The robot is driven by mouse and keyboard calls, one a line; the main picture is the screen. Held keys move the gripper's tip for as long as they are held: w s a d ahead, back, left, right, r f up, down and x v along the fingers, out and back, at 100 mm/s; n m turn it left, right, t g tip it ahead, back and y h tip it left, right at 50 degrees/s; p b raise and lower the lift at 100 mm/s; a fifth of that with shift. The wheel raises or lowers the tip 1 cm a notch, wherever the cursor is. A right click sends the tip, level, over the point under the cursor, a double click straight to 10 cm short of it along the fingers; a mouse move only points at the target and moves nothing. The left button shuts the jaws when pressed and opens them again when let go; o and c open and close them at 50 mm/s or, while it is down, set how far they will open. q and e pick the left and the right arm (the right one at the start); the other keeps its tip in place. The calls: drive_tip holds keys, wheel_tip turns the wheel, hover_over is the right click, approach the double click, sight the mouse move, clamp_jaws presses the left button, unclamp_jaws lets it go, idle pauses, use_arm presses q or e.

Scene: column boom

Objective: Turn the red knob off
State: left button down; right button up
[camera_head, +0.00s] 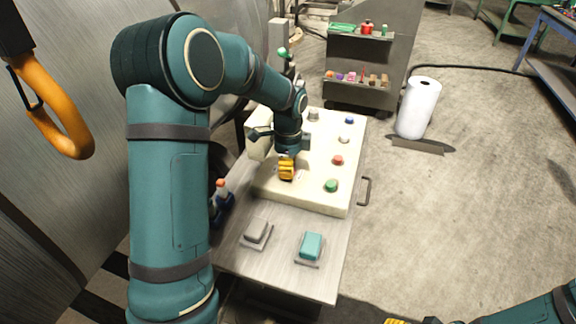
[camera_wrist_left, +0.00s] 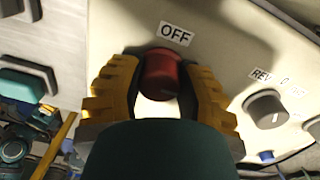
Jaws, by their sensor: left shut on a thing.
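The red knob (camera_wrist_left: 162,74) sits on a cream panel (camera_head: 319,143) under a label reading OFF. The yellow fingers of my left gripper (camera_head: 287,168) stand on both sides of the knob in the left wrist view (camera_wrist_left: 161,92), shut on it. In the head view the gripper comes down on the near left part of the panel and hides the knob. Of my right gripper (camera_head: 398,321), only yellow tips show at the bottom edge of the head view; its opening cannot be told.
A dark grey knob (camera_wrist_left: 266,109) stands to the right in the wrist view. Red (camera_head: 337,160), green (camera_head: 331,186) and blue (camera_head: 349,121) buttons sit on the panel. Grey (camera_head: 256,231) and teal (camera_head: 311,246) blocks lie on the table in front. A shelf cart (camera_head: 372,55) stands behind.

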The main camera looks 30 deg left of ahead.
use_arm(q)
drive_tip(key=shift+n, duration=0.4)
drive_tip(key=n+p, duration=0.2)
drive_tip(key=n, duration=0.1)
drive_tip(key=shift+n, duration=0.4)
drive_tip(key=n+p, duration=0.2)
drive_tip(key=n, duration=0.3)
drive_tip(key=shift+n, duration=0.3)
drive_tip(key=n+p, duration=0.1)
drive_tip(key=n, duration=0.2)
drive_tip(key=n+p, duration=0.1)
drive_tip(key=n, duration=0.3)
drive_tip(key=shift+n+t+p, duration=0.3)
drive_tip(key=shift+p, duration=0.1)
drive_tip(key=c, duration=0.5)
unclamp_jaws()
